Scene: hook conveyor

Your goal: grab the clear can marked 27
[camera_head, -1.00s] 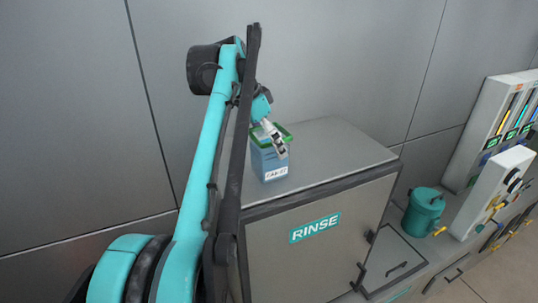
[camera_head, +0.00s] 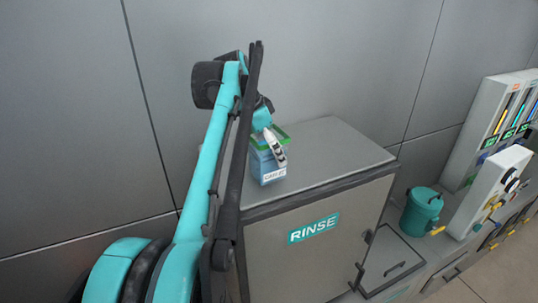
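A clear, bluish square can (camera_head: 262,170) with a green rim stands upright on top of the rinse cabinet, near its left edge. A white label is on its front, but its small text is too blurred to read for certain. My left arm reaches up from the lower left. Its gripper (camera_head: 277,152) points down at the can, overlapping the rim and the upper front in the picture. I cannot tell whether the fingers touch the can or how wide they are apart. My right gripper is not in view.
The cabinet (camera_head: 330,158) marked RINSE has free room on its top to the right of the can. A teal lidded pot (camera_head: 421,211) stands on the lower counter at right, beside white panels (camera_head: 487,195). A grey wall (camera_head: 330,60) rises behind.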

